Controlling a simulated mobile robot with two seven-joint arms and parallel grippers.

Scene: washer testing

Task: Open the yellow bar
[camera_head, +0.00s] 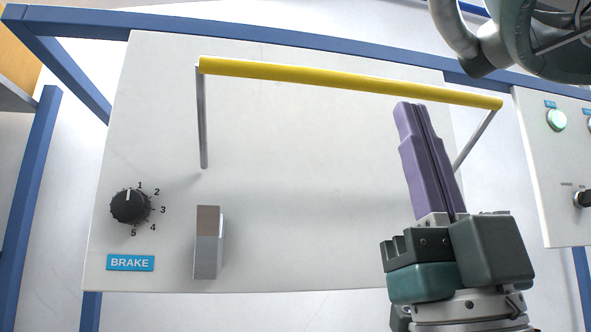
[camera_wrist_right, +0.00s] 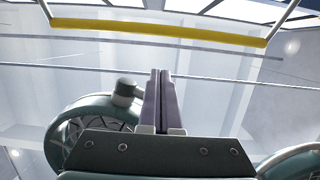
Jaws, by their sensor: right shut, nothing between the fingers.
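The yellow bar (camera_head: 330,78) spans the upper part of the white panel between two thin metal arms. It also shows across the top of the right wrist view (camera_wrist_right: 160,29). My right gripper (camera_head: 411,106) has purple fingers pressed together with nothing between them. In the head view its fingertips appear just below the right part of the bar. In the right wrist view the fingertips (camera_wrist_right: 160,73) point toward the bar, with a visible gap between. My left gripper cannot be made out in either view.
The white panel (camera_head: 290,230) carries a black numbered knob (camera_head: 129,206), a blue BRAKE label (camera_head: 130,263) and a grey metal block (camera_head: 208,243). A second panel (camera_head: 545,200) at the right has a lit green button (camera_head: 557,119). Blue frame rails (camera_head: 300,42) surround the panel.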

